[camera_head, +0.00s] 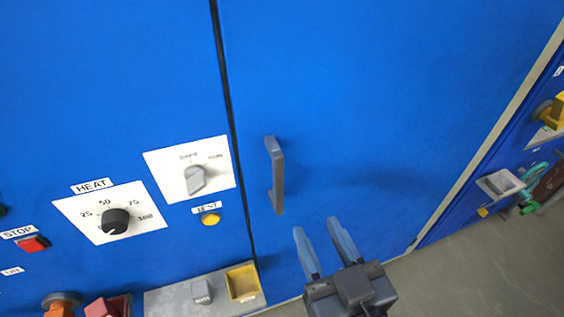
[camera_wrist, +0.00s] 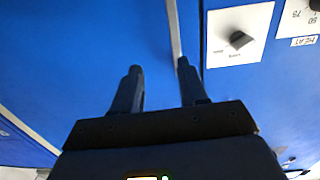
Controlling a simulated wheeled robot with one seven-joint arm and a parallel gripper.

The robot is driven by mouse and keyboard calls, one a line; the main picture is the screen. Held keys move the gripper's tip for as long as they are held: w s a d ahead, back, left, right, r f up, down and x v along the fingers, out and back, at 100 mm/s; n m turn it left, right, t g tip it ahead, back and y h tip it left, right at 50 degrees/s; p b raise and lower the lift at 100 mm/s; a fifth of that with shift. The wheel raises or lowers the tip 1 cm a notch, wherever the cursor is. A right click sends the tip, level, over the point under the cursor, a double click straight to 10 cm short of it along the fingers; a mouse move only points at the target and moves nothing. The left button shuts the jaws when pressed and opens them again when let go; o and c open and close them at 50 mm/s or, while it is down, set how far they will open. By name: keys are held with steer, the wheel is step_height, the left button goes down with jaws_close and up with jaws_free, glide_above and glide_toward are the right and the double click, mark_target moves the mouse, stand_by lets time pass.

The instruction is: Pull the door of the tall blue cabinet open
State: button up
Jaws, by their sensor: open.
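The blue cabinet door (camera_head: 380,110) fills the middle and right of the head view and looks shut, with a dark seam on its left side. A dark grey vertical bar handle (camera_head: 276,175) sits on it near that seam. My gripper (camera_head: 325,224) is open and empty, below and to the right of the handle, apart from it. In the wrist view, my gripper's fingers (camera_wrist: 158,68) are spread in front of blue panel, with a seam by the right finger.
Left of the seam is a blue panel with a heat dial (camera_head: 115,221), a grey selector knob (camera_head: 195,179), a yellow button (camera_head: 210,219) and a red stop button (camera_head: 33,244). A grey ledge (camera_head: 170,303) juts out low left. Grey floor (camera_head: 470,270) is clear at lower right.

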mark_target(280, 175)
steer(key=shift+y, duration=0.4)
steer(key=w+a+r, duration=0.1)
steer(key=w+a, duration=0.1)
steer(key=w, duration=0.1)
steer(key=w+a+r+p, duration=0.1)
steer(key=w+a, duration=0.1)
steer(key=w, duration=0.1)
steer(key=w+a+r, duration=0.1)
steer(key=w+a, duration=0.1)
steer(key=w, duration=0.2)
steer(key=shift+a, duration=0.3)
jaws_close()
